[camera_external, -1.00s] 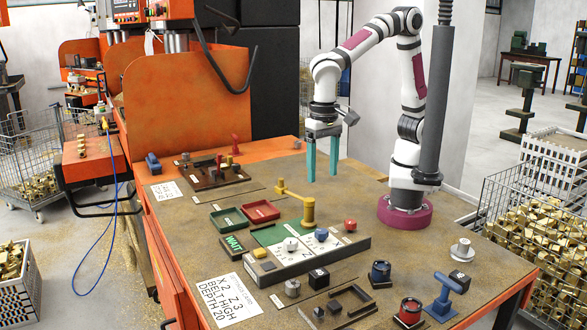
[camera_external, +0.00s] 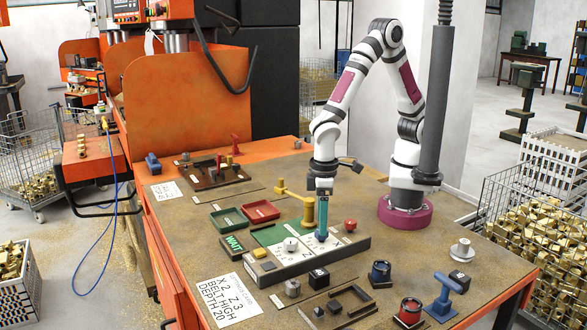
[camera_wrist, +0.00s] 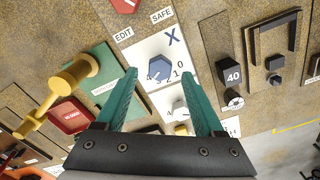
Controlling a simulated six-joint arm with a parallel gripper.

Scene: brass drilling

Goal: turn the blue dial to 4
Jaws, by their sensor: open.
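The blue dial (camera_wrist: 160,68) is a six-sided knob on a white panel marked X in the wrist view. Small numerals, including 2, 1 and 0, lie just below it. A pale mark shows on its lower side; I cannot tell which number it points at. My gripper (camera_wrist: 162,73) is open, with its teal fingertips on either side of the dial and gaps visible. In the external view my gripper (camera_external: 322,230) points straight down over the control panel (camera_external: 345,252) and largely hides the dial. I cannot tell whether the fingers touch it.
A white dial (camera_wrist: 180,110) sits beside the blue one. A brass post with an arm (camera_external: 308,208) stands close behind the gripper. A red button (camera_external: 350,226) is to its right. A block marked 40 (camera_wrist: 232,75) and trays surround the panel. A setup card (camera_external: 238,298) lies in front.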

